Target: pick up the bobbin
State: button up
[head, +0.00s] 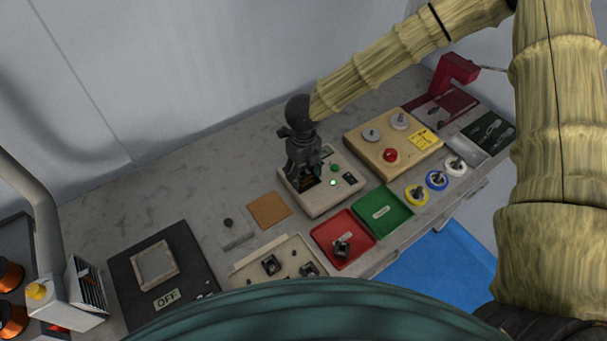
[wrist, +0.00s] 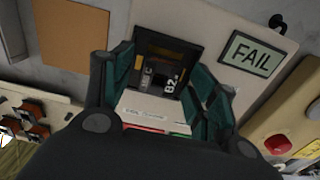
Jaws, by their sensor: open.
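A dark, square bobbin (wrist: 162,74) with orange-brown bits and pale printed marks sits in the black-framed recess of the cream test box (head: 326,200). My gripper (head: 306,172) is above that recess, pointing down. In the wrist view, my gripper's (wrist: 160,78) two green-padded fingers are open, one on each side of the bobbin. I cannot tell whether they touch it. In the head view the bobbin is mostly hidden by my gripper.
A red tray (head: 328,228) holds a dark part; a green tray (head: 397,222) is beside it. A cream parts tray (head: 244,268) holds several parts. A cork mat (head: 269,209) lies left of the box. A tan panel with a red button (head: 390,155) stands close on the right.

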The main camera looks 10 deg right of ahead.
aim_at(305, 176)
jog(key=c, duration=1.2)
jog(key=shift+r, duration=0.15)
jog(key=shift+r+b, duration=0.4)
jog(key=shift+r, duration=0.1)
jog(key=shift+s+d+r+b, duration=0.1)
jog(key=shift+s+r+b, duration=0.2)
jog(key=shift+r, duration=0.25)
jog(key=shift+s+r+b, duration=0.15)
jog(key=shift+r+b, duration=0.25)
jog(key=shift+r, duration=0.1)
jog(key=shift+s+d+r+b, duration=0.3)
jog(key=shift+s+d+b, duration=0.3)
jog(key=shift+s, duration=1.85)
jog(key=shift+s+d+r+b, duration=0.3)
jog(key=shift+s+b, duration=0.45)
jog(key=shift+s, duration=1.75)
jog(key=shift+s+d+r+b, duration=0.25)
jog(key=shift+s+d+b, duration=0.4)
jog(key=shift+s, duration=1.8)
